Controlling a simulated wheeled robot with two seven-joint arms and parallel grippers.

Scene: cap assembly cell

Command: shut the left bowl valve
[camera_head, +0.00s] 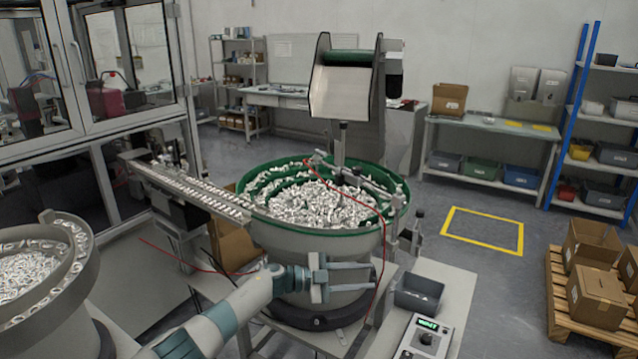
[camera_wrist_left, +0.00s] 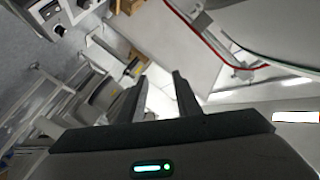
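The green-lined bowl (camera_head: 320,240) full of small metallic parts stands at the centre of the head view. A second bowl (camera_head: 45,290) of parts is cut off at the left edge. A small dark-topped fitting (camera_head: 417,222) stands at the centre bowl's right side; I cannot tell whether it is the valve. My left gripper (camera_head: 366,276) is in front of the centre bowl's lower side, fingers pointing right. In the left wrist view its two fingers (camera_wrist_left: 158,88) are apart with nothing between them. My right gripper is not in view.
A red hose (camera_head: 378,270) runs down beside the centre bowl, close to my left fingers. A grey bin (camera_head: 418,293) and a control box (camera_head: 424,338) with a green display sit on the bench at right. A feed track (camera_head: 190,188) runs left from the bowl.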

